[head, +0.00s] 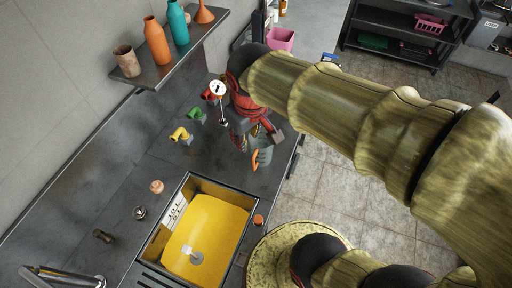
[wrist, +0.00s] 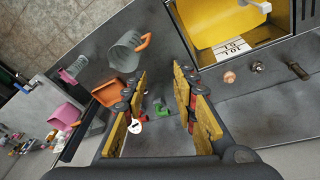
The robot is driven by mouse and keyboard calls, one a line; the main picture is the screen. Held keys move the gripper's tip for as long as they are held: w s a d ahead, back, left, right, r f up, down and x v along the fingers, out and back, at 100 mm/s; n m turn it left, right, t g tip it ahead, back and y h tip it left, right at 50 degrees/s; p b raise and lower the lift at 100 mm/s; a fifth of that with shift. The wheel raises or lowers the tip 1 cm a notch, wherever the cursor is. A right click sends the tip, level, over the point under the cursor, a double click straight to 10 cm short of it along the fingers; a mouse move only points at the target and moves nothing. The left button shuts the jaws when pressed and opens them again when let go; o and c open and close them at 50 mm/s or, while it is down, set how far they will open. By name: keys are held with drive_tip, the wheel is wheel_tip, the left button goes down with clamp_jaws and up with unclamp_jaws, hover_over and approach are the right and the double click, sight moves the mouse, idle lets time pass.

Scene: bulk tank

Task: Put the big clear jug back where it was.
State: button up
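A grey, see-through-looking jug with an orange handle stands on the steel counter; I take this jug (wrist: 124,53) as the big clear one. It is left of my gripper's fingers in the wrist view. In the head view mainly its orange handle (head: 263,157) shows, and my gripper hides most of the rest. My gripper (wrist: 158,92) is open, with its two yellow-padded fingers apart and nothing held between them. In the head view my gripper (head: 258,137) is over the counter, close to the jug.
A steel tank (head: 158,243) holds yellow liquid. Red (head: 216,89), green (head: 196,114) and yellow (head: 181,134) taps line the wall side. A shelf (head: 150,77) carries bottles and a cup. Small knobs sit left of the tank.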

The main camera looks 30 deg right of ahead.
drive_tip(key=s+a+r+m+t, duration=0.1)
drive_tip(key=s+r+m+t, duration=0.1)
drive_tip(key=s, duration=0.4)
drive_tip(key=shift+s+r+t+y, duration=0.35)
drive_tip(key=shift+r+t+y, duration=0.05)
drive_tip(key=shift+r, duration=0.25)
drive_tip(key=shift+a, duration=0.1)
wheel_tip(320, 180, down, 8)
drive_tip(key=b, duration=0.8)
drive_tip(key=shift+f, duration=0.25)
